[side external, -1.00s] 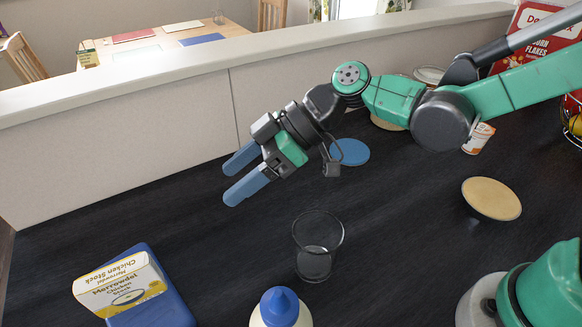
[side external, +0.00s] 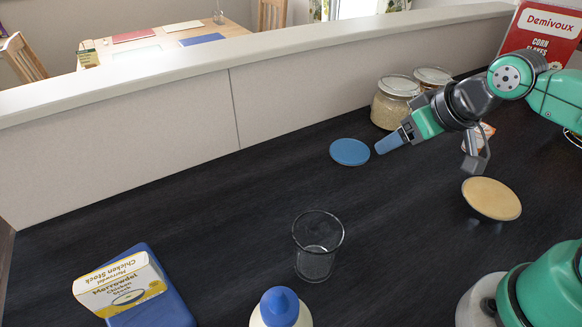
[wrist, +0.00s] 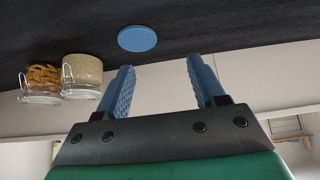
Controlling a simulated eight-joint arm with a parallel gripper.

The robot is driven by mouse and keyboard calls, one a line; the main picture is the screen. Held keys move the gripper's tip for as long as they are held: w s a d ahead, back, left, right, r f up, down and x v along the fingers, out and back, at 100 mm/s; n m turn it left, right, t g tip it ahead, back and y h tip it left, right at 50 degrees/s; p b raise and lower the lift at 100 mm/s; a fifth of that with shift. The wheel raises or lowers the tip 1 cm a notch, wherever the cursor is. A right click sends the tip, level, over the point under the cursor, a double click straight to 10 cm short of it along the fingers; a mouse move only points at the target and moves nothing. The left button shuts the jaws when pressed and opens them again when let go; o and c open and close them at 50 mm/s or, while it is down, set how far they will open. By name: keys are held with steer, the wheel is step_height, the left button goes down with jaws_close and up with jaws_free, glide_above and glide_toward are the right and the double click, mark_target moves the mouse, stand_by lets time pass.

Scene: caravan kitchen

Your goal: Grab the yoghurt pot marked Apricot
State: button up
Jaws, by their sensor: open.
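A small white and orange pot (side external: 488,130) stands at the right of the counter in the side view, largely hidden behind my wrist. I cannot read its label, so I cannot tell whether it says Apricot. My gripper (side external: 388,146) is to the left of the pot, above the counter, with its blue fingers pointing left, away from the pot. In the wrist view the fingers of my gripper (wrist: 163,80) are apart with nothing between them. The pot does not show in the wrist view.
A blue disc (side external: 350,152) lies just left of my fingers, with glass jars (side external: 393,104) behind. A tan round lid or dish (side external: 491,198), an empty glass (side external: 317,250), a blue-capped bottle (side external: 280,308) and a stock box (side external: 121,286) stand nearer. The left-middle counter is clear.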

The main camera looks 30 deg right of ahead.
stand_by(0.3)
steer(key=o, duration=0.6)
steer(key=shift+c, duration=0.2)
steer(key=n+g+h, duration=1.1)
steer(key=n+h, duration=0.1)
steer(key=n, duration=0.2)
glide_toward(478, 128)
steer(key=x, duration=0.3)
steer(key=shift+w+d+f, duration=0.1)
steer(key=shift+d+f, duration=0.2)
steer(key=shift+f, duration=0.05)
steer(key=shift+s+d+f+g+h, duration=0.35)
steer(key=shift+d+g+h, duration=0.05)
steer(key=shift+d, duration=0.1)
steer(key=shift+x, duration=2.55)
